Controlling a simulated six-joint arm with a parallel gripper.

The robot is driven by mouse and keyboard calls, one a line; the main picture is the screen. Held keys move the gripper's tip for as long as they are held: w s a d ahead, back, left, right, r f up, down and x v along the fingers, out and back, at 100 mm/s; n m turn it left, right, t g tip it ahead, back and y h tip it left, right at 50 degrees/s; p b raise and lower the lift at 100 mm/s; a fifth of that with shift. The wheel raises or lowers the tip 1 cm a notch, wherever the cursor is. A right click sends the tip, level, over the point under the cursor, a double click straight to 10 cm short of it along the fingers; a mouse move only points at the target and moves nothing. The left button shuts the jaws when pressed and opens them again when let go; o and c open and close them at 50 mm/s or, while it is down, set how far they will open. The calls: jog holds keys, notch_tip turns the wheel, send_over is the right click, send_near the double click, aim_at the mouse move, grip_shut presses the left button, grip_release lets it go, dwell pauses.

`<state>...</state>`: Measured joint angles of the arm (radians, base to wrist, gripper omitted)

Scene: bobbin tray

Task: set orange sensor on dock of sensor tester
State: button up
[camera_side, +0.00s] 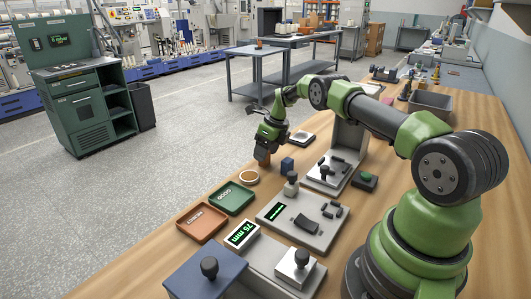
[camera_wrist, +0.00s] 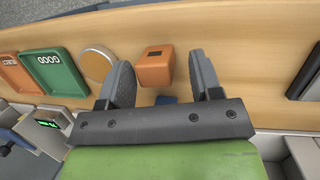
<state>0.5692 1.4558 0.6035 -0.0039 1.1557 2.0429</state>
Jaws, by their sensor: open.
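The orange sensor (camera_wrist: 154,70) is a small block with a dark patch on its top. It lies in the gap between my gripper's fingers in the wrist view, with space visible on both sides. My gripper (camera_wrist: 160,62) is open. In the side view my gripper (camera_side: 264,158) is low over the far left table edge, mostly covering the orange sensor. A grey unit with a green "75 mm" display (camera_side: 243,233) stands in the foreground, and a flat grey unit (camera_side: 303,222) with a dark display lies behind it. I cannot tell for certain which is the sensor tester.
A green GOOD tray (camera_side: 231,198), an orange-brown tray (camera_side: 201,223) and a round wood-coloured disc (camera_side: 249,178) lie near the left edge. A blue block (camera_side: 287,165) stands close to my gripper's right. Another grey fixture (camera_side: 333,170) stands further right.

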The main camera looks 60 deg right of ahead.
jog(key=w+d+v, duration=0.1)
jog(key=v, duration=0.8)
jog(key=a+r+n+t, duration=0.1)
jog(key=a+r+n, duration=0.75)
jog(key=r, duration=0.45)
jog(key=s+a+r+n+t, duration=0.1)
jog(key=s+a+r+n, duration=0.4)
jog(key=s+a+n, duration=0.3)
jog(key=s+a+r+n+t, duration=0.1)
jog(key=s+a+r+n, duration=0.3)
jog(key=s+a+n, duration=0.4)
jog(key=s+n, duration=0.2)
jog(key=s, duration=0.2)
jog(key=shift+s+a+r+t, duration=0.35)
jog(key=shift+t, duration=0.05)
jog(key=s+n, duration=0.1)
jog(key=s+a+f+n, duration=0.1)
jog(key=s+n, duration=0.1)
jog(key=s+f+n, duration=0.1)
jog(key=s, duration=0.1)
jog(key=shift+s+a+f+t, duration=0.1)
jog(key=shift+a+t, duration=0.1)
jog(key=shift+t, duration=0.2)
jog(key=shift+s+a+f+n, duration=0.1)
jog(key=shift+s+f+n, duration=0.15)
jog(key=shift+n, duration=0.2)
